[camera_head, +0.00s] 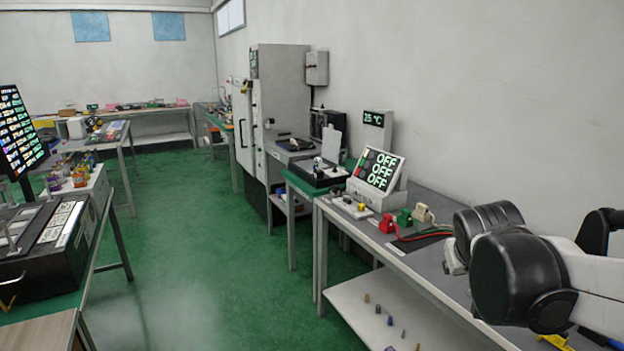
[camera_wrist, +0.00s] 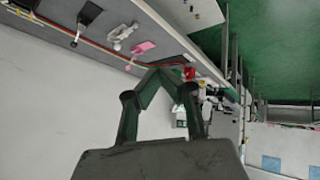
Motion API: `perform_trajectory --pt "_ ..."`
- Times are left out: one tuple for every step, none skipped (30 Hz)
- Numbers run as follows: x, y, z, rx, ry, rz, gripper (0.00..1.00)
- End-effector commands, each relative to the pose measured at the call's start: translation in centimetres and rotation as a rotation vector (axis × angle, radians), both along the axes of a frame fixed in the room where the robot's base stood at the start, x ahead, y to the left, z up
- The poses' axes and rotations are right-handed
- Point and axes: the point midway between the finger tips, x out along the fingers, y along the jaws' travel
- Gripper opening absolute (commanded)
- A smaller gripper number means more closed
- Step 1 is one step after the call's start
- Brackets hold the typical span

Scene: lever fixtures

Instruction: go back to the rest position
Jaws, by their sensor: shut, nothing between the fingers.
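My gripper (camera_wrist: 165,73) shows in the wrist view with its two dark fingers meeting at the tips, shut and empty. Behind the tips, the wall and the back edge of a grey bench show, with a red cable along that edge. I cannot tell the distance to them, but no contact is visible. In the head view my arm reaches in from the right, above the near end of the right-hand bench (camera_head: 440,263). My fingers do not show there.
A red block (camera_head: 387,223), a green block (camera_head: 404,217) and a cream block (camera_head: 422,213) stand on the bench near an OFF display (camera_head: 379,170). In the wrist view a white lever fixture (camera_wrist: 122,38) and a pink piece (camera_wrist: 143,48) lie on the bench. The green floor (camera_head: 190,250) is clear.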

Motion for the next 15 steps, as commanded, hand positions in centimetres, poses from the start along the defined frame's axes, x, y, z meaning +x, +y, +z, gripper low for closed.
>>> perform_trajectory --pt "-1.6 0.9 0.0 0.02 0.004 0.009 0.0" --pt "-2.4 1.4 0.0 0.03 0.006 0.013 0.0" --pt "-3.5 2.1 0.0 0.047 0.01 0.019 0.0" --pt "-4.3 2.5 -0.1 0.058 0.013 0.023 0.0" --pt "-5.2 3.0 -0.1 0.069 0.017 0.027 0.0" --pt "-6.3 3.6 -0.2 0.085 0.021 0.032 0.0" --pt "-7.1 4.1 -0.4 0.097 0.024 0.037 0.0" --pt "-7.9 4.5 -0.5 0.11 0.026 0.041 0.0" --pt "-9.0 5.1 -0.7 0.124 0.03 0.047 0.0" --pt "-9.8 5.6 -0.8 0.137 0.033 0.052 0.0" --pt "-10.6 6.0 -1.0 0.148 0.036 0.057 0.0" --pt "-11.7 6.6 -1.3 0.164 0.041 0.062 0.0" --pt "-12.5 7.0 -1.5 0.176 0.044 0.066 0.0" --pt "-13.2 7.3 -1.7 0.186 0.048 0.071 0.0" --pt "-14.1 7.9 -2.0 0.201 0.052 0.077 0.0"
